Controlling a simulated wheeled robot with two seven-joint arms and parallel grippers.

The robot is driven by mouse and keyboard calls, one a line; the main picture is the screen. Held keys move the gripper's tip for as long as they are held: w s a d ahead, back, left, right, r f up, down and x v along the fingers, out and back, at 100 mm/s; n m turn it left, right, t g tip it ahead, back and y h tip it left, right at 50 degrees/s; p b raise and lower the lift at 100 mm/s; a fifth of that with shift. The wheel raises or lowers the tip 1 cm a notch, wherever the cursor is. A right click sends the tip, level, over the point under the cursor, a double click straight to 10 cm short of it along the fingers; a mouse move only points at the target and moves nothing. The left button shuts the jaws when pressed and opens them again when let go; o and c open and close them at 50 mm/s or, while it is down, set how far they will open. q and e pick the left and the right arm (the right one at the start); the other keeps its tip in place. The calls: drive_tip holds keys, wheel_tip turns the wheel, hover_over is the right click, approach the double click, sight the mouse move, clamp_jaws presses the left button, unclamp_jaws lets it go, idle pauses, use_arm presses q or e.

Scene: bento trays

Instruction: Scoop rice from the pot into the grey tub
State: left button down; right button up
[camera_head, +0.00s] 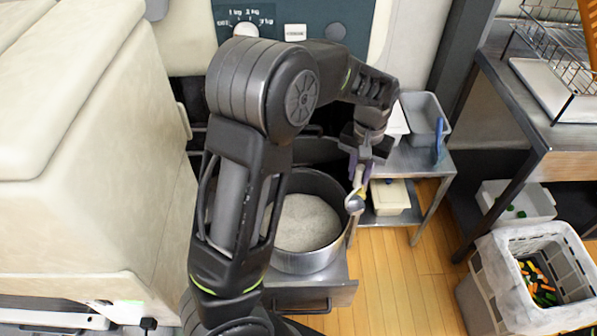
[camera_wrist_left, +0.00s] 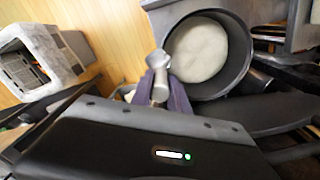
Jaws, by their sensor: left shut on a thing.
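A large metal pot (camera_head: 283,262) holds white rice (camera_head: 308,222) and stands on a metal surface. In the left wrist view the pot (camera_wrist_left: 247,50) and its rice (camera_wrist_left: 198,50) are at the upper right. My left gripper (camera_head: 361,172) is shut on a scoop's handle, right of the pot. The scoop (camera_head: 354,204) hangs bowl-down beside the pot's right rim; I cannot tell whether they touch. In the left wrist view the gripper (camera_wrist_left: 162,95) grips the scoop (camera_wrist_left: 158,64); rice in it cannot be made out. The grey tub (camera_head: 425,112) sits on a metal stand, back right. My right gripper is not in view.
A white container (camera_head: 397,124) stands left of the tub, partly behind my arm. A cream box (camera_head: 390,198) is on the stand's lower shelf. A blue-handled thing (camera_head: 439,138) leans at the tub. Pale cabinets (camera_head: 85,120) fill the left.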

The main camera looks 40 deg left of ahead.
use_arm(q)
drive_tip(key=s+a+f+n+p, duration=0.3)
drive_tip(key=s+a+n, duration=0.3)
drive_tip(key=a, duration=0.6)
drive_tip(key=shift+s+a+p, duration=0.15)
drive_tip(key=shift+s+p, duration=0.2)
drive_tip(key=shift+s, duration=0.7)
wheel_tip(320, 180, down, 19)
drive_tip(key=b, duration=1.5)
drive_tip(key=shift+r, duration=0.1)
wheel_tip(320, 180, up, 16)
drive_tip(key=p, duration=1.3)
